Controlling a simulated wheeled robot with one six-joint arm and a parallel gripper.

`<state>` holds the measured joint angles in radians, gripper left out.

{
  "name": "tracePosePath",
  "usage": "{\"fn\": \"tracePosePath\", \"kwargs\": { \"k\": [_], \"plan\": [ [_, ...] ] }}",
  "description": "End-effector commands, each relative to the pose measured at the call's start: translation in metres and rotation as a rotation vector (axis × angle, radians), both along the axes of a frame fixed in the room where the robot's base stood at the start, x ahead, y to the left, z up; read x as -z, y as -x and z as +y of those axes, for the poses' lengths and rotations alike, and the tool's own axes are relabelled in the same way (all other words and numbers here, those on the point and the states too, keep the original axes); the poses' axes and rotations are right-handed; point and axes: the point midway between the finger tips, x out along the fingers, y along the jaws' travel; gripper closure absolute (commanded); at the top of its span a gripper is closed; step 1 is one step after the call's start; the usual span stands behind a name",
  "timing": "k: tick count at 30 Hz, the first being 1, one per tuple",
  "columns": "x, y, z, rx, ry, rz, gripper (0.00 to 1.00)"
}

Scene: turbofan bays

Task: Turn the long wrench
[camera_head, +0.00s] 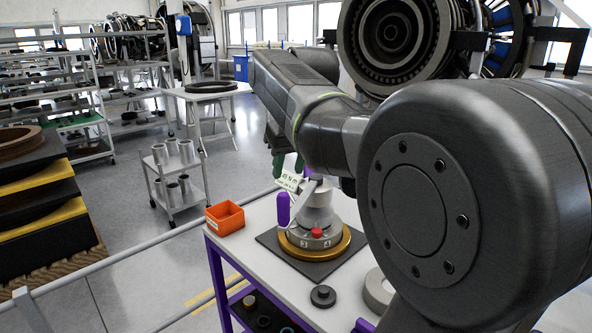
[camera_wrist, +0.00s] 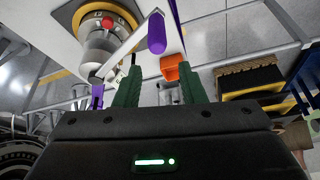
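The long wrench (camera_head: 300,204) is a flat silver bar with a purple upright handle (camera_head: 283,209). It reaches out from the grey torque device (camera_head: 318,219), which has a gold ring base and a red button. In the wrist view the bar (camera_wrist: 125,50) runs from the device to the purple handle (camera_wrist: 156,33). My gripper (camera_head: 288,165) has green fingers and hangs above the wrench. In the wrist view the gripper (camera_wrist: 160,70) is open with nothing between its fingers, and the handle is beyond the fingertips. My arm hides part of the device's top.
The device stands on a black mat (camera_head: 335,266) on a white table with a purple frame. An orange bin (camera_head: 225,217) is at the table's left. A dark round part (camera_head: 323,296) lies in front. A white tag (camera_head: 289,181) shows near the fingers. Purple-topped part (camera_wrist: 97,91) is beside the left finger.

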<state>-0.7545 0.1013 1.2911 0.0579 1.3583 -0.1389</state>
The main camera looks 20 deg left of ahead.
Motion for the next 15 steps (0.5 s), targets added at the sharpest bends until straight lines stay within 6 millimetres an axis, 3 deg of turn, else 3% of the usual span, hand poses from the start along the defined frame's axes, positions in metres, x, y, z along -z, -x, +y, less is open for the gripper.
{"fn": "tracePosePath", "kwargs": {
  "k": [1, 5, 15],
  "plan": [
    [0.004, -0.001, -0.003, 0.01, -0.003, 0.01, 0.73],
    [0.023, -0.006, -0.018, 0.083, -0.039, 0.087, 0.99],
    [0.088, -0.017, -0.086, 0.429, -0.299, 0.469, 1.0]
  ]
}}
